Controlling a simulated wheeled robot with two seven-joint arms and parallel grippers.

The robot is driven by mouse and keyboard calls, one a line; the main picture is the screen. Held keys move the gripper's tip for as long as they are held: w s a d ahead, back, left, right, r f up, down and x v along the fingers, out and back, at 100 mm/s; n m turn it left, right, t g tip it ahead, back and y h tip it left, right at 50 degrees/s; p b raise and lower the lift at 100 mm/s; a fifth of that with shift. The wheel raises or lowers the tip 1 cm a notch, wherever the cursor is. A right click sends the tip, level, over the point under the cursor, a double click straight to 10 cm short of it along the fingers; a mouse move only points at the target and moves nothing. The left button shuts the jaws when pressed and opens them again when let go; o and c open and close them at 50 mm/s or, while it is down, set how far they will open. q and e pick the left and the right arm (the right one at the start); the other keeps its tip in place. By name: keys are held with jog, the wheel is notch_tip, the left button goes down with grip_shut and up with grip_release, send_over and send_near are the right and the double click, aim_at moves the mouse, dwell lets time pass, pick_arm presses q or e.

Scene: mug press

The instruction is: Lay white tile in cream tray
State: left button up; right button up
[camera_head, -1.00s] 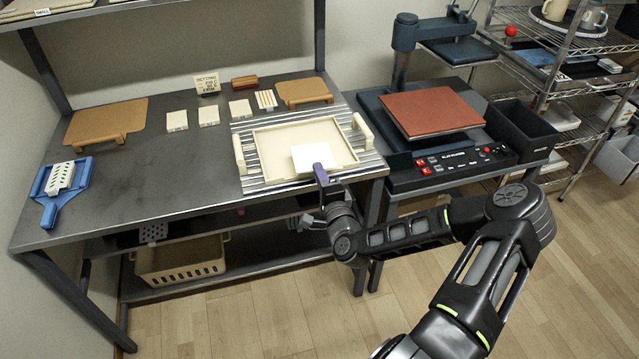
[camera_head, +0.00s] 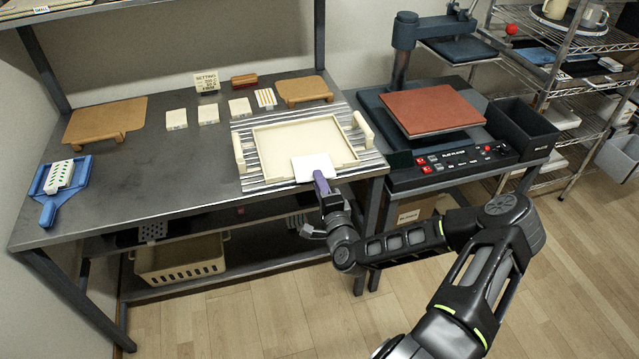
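The cream tray (camera_head: 262,146) with two raised end handles sits on a ribbed metal plate at the right part of the table. A white tile (camera_head: 313,166) is in my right gripper (camera_head: 321,180), whose purple fingers are shut on its near edge. The tile appears over the front rim of the tray; I cannot tell how high it is or whether it touches. The gripper is at the tray's front side, above the table's front edge. My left gripper is not in view.
Three pale tiles (camera_head: 208,115) and a yellow-striped tile (camera_head: 265,98) lie behind and left of the tray. A blue holder (camera_head: 50,208) with a green-marked tile is at far left. The press (camera_head: 430,108) stands right. The table's left middle is clear.

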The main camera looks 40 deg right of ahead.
jog(key=shift+o, duration=0.2)
jog(key=shift+r, duration=0.15)
jog(key=b+v, duration=0.1)
jog(key=v, duration=1.1)
jog(key=shift+r, duration=0.2)
jog(key=a+f+n+g+y, duration=0.35)
jog(key=a+f, duration=0.25)
jog(key=a, duration=0.4)
jog(key=a+f+n+g+y, duration=0.2)
jog(key=a+f+n+y, duration=0.35)
jog(key=a, duration=0.45)
jog(key=s+a+f+n+g, duration=0.5)
jog(key=s+a, duration=0.1)
jog(key=s, duration=0.2)
jog(key=s+a+f+n+g+y, duration=0.1)
jog(key=s+a+f+n+g, duration=0.4)
jog(key=s, duration=0.4)
jog(key=shift+s+a+f+n+g, duration=0.2)
jog(key=shift+a+f+n+g, duration=0.2)
jog(key=shift+f+n+g, duration=0.15)
